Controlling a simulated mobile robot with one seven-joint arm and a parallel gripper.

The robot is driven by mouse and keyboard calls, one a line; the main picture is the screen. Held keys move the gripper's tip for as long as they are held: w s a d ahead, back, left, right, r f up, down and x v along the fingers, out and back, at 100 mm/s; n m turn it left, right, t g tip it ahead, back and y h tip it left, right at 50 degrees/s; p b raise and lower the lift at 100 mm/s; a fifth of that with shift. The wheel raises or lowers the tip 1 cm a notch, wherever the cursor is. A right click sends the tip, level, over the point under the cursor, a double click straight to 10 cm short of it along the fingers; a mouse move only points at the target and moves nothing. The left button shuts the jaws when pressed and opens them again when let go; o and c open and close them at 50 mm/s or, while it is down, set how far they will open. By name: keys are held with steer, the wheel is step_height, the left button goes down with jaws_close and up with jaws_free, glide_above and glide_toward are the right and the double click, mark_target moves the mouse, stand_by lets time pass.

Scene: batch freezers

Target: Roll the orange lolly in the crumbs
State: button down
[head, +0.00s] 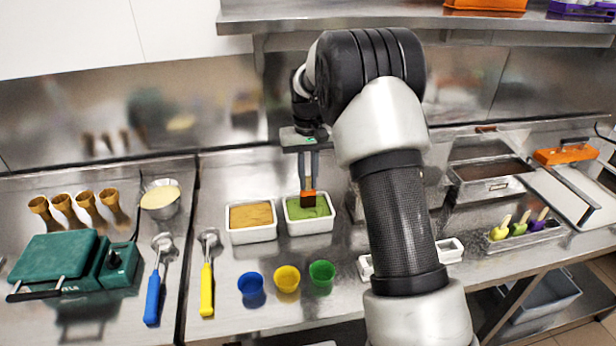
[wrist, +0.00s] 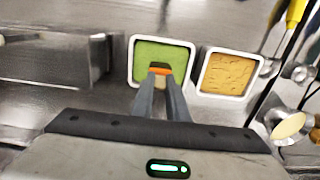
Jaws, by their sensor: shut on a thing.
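The orange lolly (head: 308,192) is between the fingertips of my gripper (head: 308,184), which is shut on it. Its upper part is orange and its lower end is dark brown. The lolly points down over the white tray of green crumbs (head: 293,229), with its lower end at or just above the green surface; I cannot tell if they touch. In the wrist view, an orange strip of the lolly (wrist: 160,70) shows at the fingertips, in front of the green tray (wrist: 133,60).
A white tray of tan crumbs (head: 250,236) stands just left of the green one. Blue (head: 250,285), yellow (head: 287,278) and green (head: 322,273) cups stand in front. A chocolate-filled metal pan (head: 490,188) and a lolly rack (head: 525,239) are at right. A steel shelf (head: 420,17) hangs above.

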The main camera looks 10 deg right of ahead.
mark_target(308, 190)
steer(key=shift+f+b, duration=1.25)
steer(key=shift+f, duration=1.1)
steer(key=shift+d, duration=0.15)
steer(key=shift+d, duration=0.65)
steer(key=shift+a+p, duration=0.4)
steer(key=shift+a, duration=1.2)
steer(key=shift+d, duration=1.6)
steer(key=shift+a, duration=0.8)
steer(key=shift+r+p, duration=2.15)
steer(key=shift+r, duration=0.8)
